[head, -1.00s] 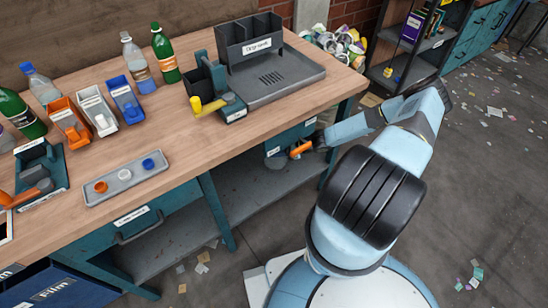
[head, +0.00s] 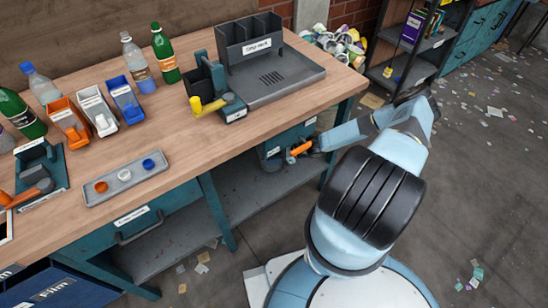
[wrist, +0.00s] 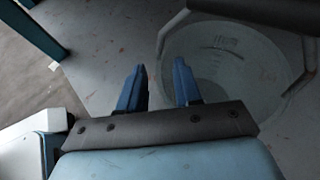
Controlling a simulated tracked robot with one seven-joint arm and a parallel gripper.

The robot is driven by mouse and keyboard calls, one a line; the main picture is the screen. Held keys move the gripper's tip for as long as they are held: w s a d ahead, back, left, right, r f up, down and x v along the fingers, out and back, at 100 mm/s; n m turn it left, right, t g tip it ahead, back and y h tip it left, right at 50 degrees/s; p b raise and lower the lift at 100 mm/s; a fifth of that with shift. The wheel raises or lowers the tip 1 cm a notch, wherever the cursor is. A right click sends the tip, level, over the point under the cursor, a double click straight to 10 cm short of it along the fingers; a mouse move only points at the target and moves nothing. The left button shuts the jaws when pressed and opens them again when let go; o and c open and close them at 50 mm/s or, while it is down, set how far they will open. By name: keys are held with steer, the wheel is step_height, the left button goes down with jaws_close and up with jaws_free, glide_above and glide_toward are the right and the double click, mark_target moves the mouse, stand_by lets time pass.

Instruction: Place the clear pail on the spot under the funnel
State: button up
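My gripper (wrist: 160,85) shows in the wrist view with two blue fingers apart and nothing between them. The clear pail (wrist: 212,62), a see-through tub with faint markings, is in the upper right of that view, just beyond and to the right of the fingertips. I cannot tell whether a finger touches it.
The bench top (head: 190,135) overhangs the lower shelf (head: 245,192). An orange piece (head: 299,150) shows under the bench edge near my arm's end. Light bars and a dark body surround the pail's upper part in the wrist view. A bench leg (head: 216,212) stands left.

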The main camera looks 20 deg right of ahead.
steer(key=shift+o, duration=0.5)
steer(key=shift+d+r, duration=0.15)
steer(key=shift+d, duration=0.15)
steer(key=v, duration=1.1)
steer(key=shift+s, duration=0.2)
